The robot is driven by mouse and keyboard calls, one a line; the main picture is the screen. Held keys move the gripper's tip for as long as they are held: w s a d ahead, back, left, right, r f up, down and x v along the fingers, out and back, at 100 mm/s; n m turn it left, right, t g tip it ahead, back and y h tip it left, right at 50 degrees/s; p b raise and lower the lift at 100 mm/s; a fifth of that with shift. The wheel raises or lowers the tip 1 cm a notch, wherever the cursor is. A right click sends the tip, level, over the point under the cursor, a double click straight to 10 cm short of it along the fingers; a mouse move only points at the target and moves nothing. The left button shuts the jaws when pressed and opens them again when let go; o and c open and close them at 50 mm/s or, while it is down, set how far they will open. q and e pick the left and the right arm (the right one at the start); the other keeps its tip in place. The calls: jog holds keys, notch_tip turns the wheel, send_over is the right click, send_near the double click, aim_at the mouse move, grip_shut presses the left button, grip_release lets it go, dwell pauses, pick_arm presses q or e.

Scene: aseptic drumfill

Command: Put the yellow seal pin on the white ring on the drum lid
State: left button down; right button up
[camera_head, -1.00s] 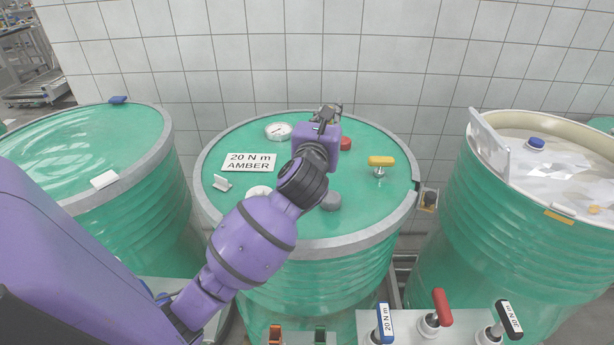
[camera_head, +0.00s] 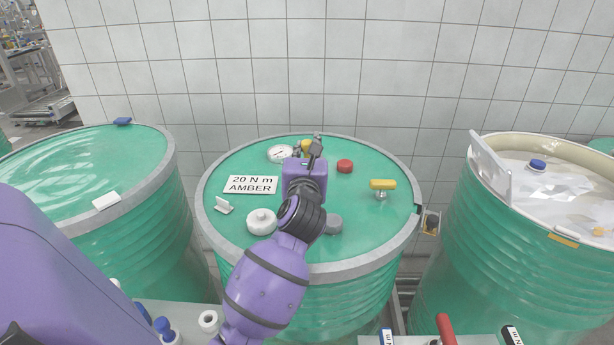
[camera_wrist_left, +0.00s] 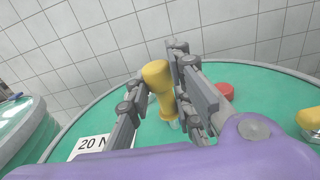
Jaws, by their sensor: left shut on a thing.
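My left gripper (camera_head: 308,148) is above the back of the middle green drum's lid (camera_head: 350,215). It is shut on the yellow seal pin (camera_head: 306,145). In the left wrist view the pin (camera_wrist_left: 158,88) stands roughly upright, slightly tilted, between the fingers (camera_wrist_left: 163,85), its pale lower end just above or at the lid. Whether that end touches the lid cannot be told. A white round piece with a raised centre (camera_head: 262,221), likely the white ring, lies on the lid, left of and nearer than the gripper. My right gripper is not in view.
The lid also bears a round gauge (camera_head: 280,153), a red cap (camera_head: 345,166), a yellow T-handle (camera_head: 382,185), a grey cap (camera_head: 333,224), an amber label plate (camera_head: 251,185) and a small white bracket (camera_head: 223,205). Drums stand left (camera_head: 90,170) and right (camera_head: 540,240). A tiled wall is behind.

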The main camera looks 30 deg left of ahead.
pick_arm(q)
jog(key=f, duration=0.1)
jog(key=s+d+f, duration=0.1)
jog(key=f, duration=0.1)
jog(key=s+f, duration=0.1)
jog(key=f, duration=0.1)
jog(key=shift+d+f+b, duration=0.15)
jog(key=shift+f+b, duration=0.1)
jog(key=shift+b, duration=0.15)
jog(key=shift+f, duration=0.15)
jog(key=shift+f, duration=0.15)
jog(key=c, duration=1.6)
grip_release()
jog(key=shift+o, duration=0.2)
